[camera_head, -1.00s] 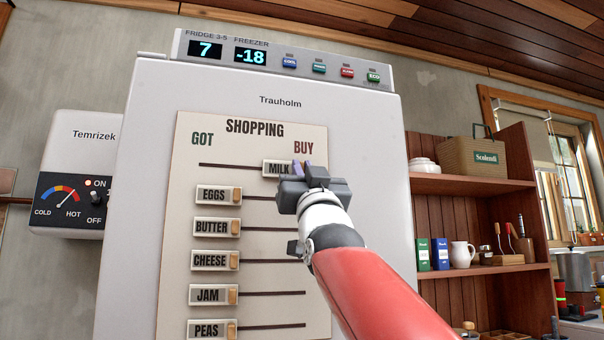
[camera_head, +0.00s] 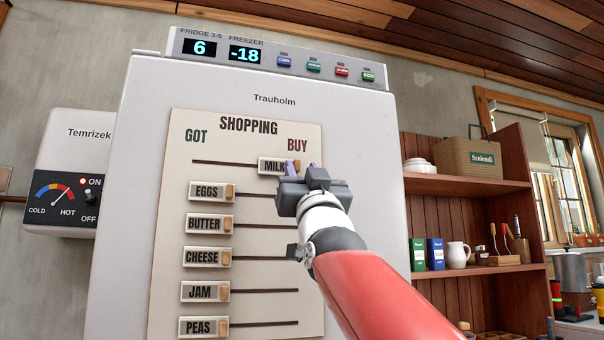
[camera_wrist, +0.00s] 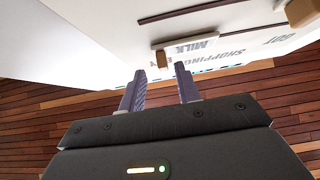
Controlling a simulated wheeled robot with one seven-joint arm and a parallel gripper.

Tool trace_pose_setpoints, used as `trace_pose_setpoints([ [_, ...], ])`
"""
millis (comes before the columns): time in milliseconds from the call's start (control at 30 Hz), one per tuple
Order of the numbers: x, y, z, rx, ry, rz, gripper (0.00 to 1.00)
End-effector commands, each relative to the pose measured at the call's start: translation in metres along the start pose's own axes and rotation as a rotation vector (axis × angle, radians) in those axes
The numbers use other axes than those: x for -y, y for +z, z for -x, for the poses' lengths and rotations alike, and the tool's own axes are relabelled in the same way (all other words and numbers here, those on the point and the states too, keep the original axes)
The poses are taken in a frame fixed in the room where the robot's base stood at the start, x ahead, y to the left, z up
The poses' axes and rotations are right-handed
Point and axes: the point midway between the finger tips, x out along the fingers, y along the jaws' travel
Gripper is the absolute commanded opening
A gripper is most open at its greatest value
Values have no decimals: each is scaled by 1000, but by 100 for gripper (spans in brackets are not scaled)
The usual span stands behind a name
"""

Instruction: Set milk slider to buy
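The milk slider (camera_head: 271,166) is on the top track of the shopping board (camera_head: 180,270), at the right end below the word BUY. Its wooden knob is partly hidden by my fingers in the head view. In the wrist view the milk slider (camera_wrist: 190,47) appears upside down, with its knob (camera_wrist: 161,59) just beyond the gap between my fingertips. My gripper (camera_head: 302,168) is open in front of the knob, with a finger to either side. In the wrist view my gripper (camera_wrist: 160,72) holds nothing.
The eggs (camera_head: 206,191), butter (camera_head: 204,224), cheese (camera_head: 202,257), jam (camera_head: 199,291) and peas (camera_head: 198,326) sliders sit at the left ends of their tracks. A control panel (camera_head: 310,50) tops the fridge. Shelves (camera_head: 470,184) stand at the right, a heater (camera_head: 72,150) at the left.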

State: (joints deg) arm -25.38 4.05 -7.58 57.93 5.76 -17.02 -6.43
Motion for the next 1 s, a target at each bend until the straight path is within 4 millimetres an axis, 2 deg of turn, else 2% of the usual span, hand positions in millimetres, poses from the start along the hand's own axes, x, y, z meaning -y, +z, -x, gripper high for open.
trace_pose_setpoints([
  [33, 0, 3, 14, 0, 0, -2, 33],
  [100, -1, 3, 27, -1, 1, -1, 33],
  [333, -1, 1, 57, -1, 2, 1, 33],
  [500, -1, 0, 63, -1, 2, 2, 33],
  [1000, -2, 1, 63, 3, 2, 2, 33],
])
